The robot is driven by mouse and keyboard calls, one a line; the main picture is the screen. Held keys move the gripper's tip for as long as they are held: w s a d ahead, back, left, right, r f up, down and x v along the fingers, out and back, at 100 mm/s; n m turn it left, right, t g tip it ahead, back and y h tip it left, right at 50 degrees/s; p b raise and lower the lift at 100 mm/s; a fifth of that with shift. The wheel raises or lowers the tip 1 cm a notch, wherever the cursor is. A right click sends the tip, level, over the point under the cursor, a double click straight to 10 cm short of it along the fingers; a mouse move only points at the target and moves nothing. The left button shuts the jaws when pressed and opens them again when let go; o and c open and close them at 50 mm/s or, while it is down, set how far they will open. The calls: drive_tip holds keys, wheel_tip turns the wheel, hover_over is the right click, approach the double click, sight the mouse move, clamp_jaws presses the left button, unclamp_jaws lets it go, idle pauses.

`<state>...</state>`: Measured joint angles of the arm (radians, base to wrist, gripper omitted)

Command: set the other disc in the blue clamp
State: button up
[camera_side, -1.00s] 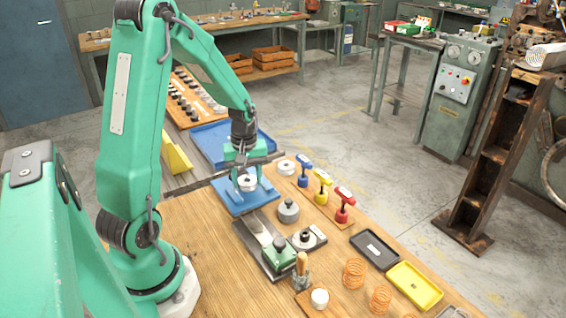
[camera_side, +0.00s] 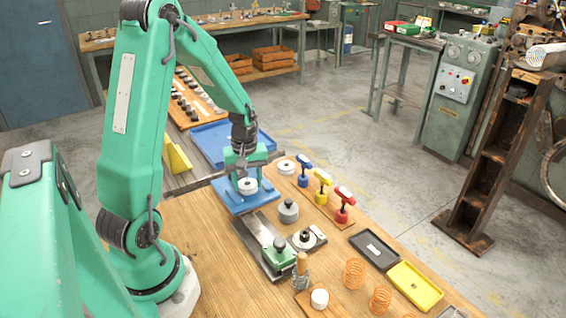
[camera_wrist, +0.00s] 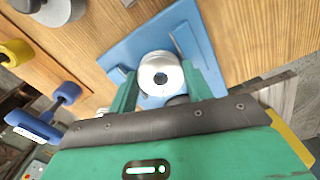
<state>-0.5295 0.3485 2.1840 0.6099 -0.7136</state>
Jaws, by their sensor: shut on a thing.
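My gripper (camera_side: 246,186) is shut on a silver-white disc (camera_side: 247,185) with a dark centre hole. The wrist view shows the disc (camera_wrist: 160,74) between the two green fingers. It is over a flat blue fixture (camera_side: 232,204) with a raised edge, also in the wrist view (camera_wrist: 126,52). I cannot tell if the disc touches the fixture. A blue-handled clamp (camera_side: 304,170) stands to the right, and its handle shows at left in the wrist view (camera_wrist: 35,125). Another white disc (camera_side: 286,167) lies between the fixture and that clamp.
A yellow clamp (camera_side: 321,187) and a red clamp (camera_side: 343,205) stand in line with the blue-handled one. A grey knobbed cylinder (camera_side: 288,210) and a green-blocked metal slide (camera_side: 278,251) are in front. A blue tray (camera_side: 205,140) lies behind.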

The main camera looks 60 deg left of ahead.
drive_tip(key=shift+f, duration=0.15)
idle(0.8)
drive_tip(key=o, duration=1.6)
drive_tip(key=shift+o, duration=0.2)
drive_tip(key=shift+r, duration=2.5)
drive_tip(key=shift+r, duration=0.1)
drive_tip(key=shift+r, duration=2.4)
